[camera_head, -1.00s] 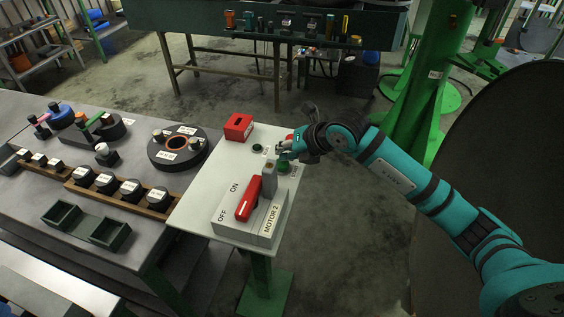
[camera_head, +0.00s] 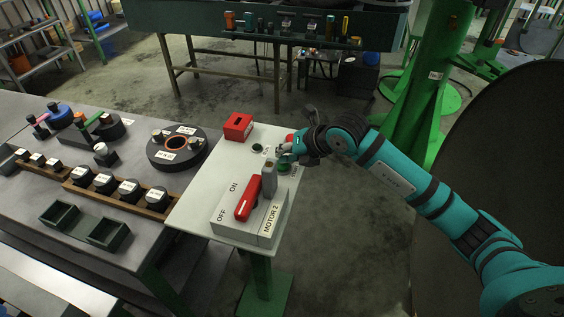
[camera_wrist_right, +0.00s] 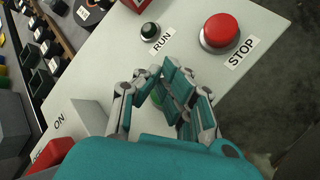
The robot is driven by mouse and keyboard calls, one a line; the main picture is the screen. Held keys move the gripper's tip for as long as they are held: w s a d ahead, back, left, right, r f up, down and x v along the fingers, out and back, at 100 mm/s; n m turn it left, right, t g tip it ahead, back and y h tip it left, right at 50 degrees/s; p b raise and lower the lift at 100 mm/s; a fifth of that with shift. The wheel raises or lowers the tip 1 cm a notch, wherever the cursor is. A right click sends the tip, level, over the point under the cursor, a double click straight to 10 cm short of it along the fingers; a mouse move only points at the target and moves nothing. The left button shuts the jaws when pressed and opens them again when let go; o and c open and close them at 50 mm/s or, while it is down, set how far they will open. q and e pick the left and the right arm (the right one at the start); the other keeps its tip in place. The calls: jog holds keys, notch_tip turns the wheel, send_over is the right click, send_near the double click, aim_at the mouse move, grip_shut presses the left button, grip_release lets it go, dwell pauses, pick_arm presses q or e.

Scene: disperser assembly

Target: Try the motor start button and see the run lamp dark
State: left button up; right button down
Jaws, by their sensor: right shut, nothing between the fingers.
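The grey MOTOR 2 control panel (camera_head: 200,205) stands on a green post. The RUN lamp (camera_head: 257,147) is dark green and looks unlit; it also shows unlit in the right wrist view (camera_wrist_right: 150,30). A green button (camera_head: 285,168) lies under my right gripper (camera_head: 286,155), mostly covered by the fingers in the right wrist view. My right gripper is shut and empty, its fingertips at or just above that button; I cannot tell whether they touch it. The red STOP button (camera_wrist_right: 221,31) is beside the RUN lamp. My left gripper is not in view.
The panel bears a red switch handle (camera_head: 247,197) by ON and OFF labels, a grey upright piece (camera_head: 269,181) and a red box (camera_head: 238,127). A workbench (camera_head: 135,225) with several labelled parts stands at left.

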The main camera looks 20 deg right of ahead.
jog(key=shift+s+f+b, duration=0.1)
jog(key=shift+f+b, duration=0.2)
jog(key=shift+f, duration=0.2)
dwell(0.4)
jog(key=shift+r+p, duration=0.85)
jog(key=shift+r, duration=0.55)
jog(key=shift+r, duration=0.1)
notch_tip(320, 180, up, 5)
jog(key=p, duration=0.3)
dwell(0.3)
